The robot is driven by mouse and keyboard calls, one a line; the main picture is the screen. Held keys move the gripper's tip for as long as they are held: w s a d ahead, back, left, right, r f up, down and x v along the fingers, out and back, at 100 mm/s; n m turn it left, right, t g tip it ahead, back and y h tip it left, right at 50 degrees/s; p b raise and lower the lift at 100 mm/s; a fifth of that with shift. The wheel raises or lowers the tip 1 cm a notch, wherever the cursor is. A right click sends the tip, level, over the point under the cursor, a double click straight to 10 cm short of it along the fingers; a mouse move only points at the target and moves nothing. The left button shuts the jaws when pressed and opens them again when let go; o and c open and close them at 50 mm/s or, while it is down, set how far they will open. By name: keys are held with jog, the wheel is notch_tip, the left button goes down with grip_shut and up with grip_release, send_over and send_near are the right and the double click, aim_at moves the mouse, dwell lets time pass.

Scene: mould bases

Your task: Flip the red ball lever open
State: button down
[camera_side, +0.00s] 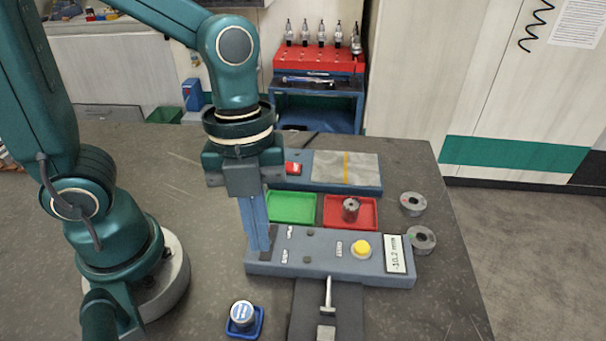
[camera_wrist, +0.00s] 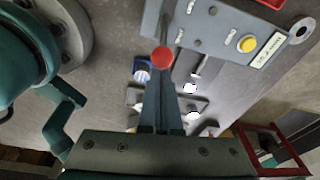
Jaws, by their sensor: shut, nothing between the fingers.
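The red ball (camera_wrist: 163,57) is on the end of a thin lever rod at the edge of the grey-blue control panel (camera_wrist: 215,28), in the wrist view. My gripper (camera_wrist: 160,82) is shut and empty, with its fingertips right by the ball; I cannot tell whether they touch it. In the side view my gripper (camera_side: 262,249) points down at the left end of the control panel (camera_side: 320,272). The ball and lever do not show there, likely hidden by the fingers.
A blue dish (camera_side: 258,327) with a round tin stands in front.

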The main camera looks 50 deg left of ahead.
jog(key=shift+w+a+r+h, duration=0.1)
jog(key=shift+w+a+h, duration=0.1)
jog(key=shift+h, duration=0.1)
